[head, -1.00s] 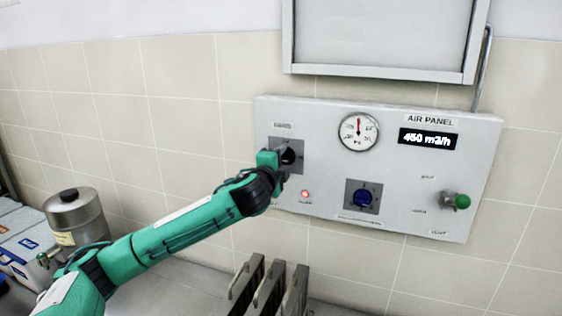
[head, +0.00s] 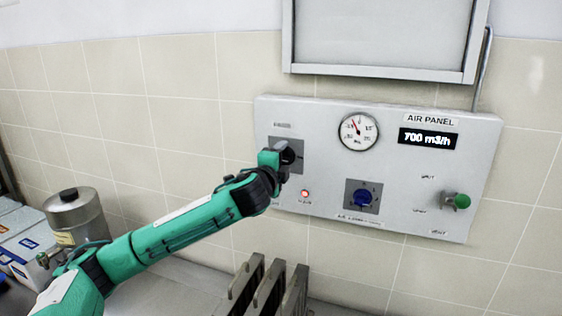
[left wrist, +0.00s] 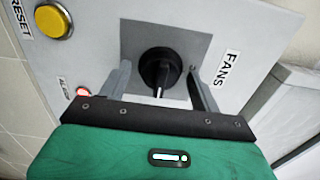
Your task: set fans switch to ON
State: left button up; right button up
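The fans switch is a round black knob (left wrist: 160,68) with a pale pointer line, on a grey square plate beside the FANS label (left wrist: 228,69) in the left wrist view. In the head view the knob (head: 291,151) is partly hidden by my left gripper (head: 284,160). In the left wrist view the left gripper (left wrist: 161,85) is open, with one finger on each side of the knob and visible gaps between. The pointer line points toward the gripper body. My right gripper is in neither view.
The air panel (head: 400,190) carries a gauge (head: 358,131), a display (head: 428,138) reading 700 m3/h, a lit red lamp (head: 305,194), a blue knob (head: 362,197) and a green-tipped valve (head: 461,201). A yellow reset button (left wrist: 54,22) is near the gripper. Upright metal plates (head: 268,288) stand below.

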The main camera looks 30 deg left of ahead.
pick_arm(q)
jog(key=b+v, duration=0.7)
jog(key=v, duration=0.7)
jog(key=shift+w, duration=0.15)
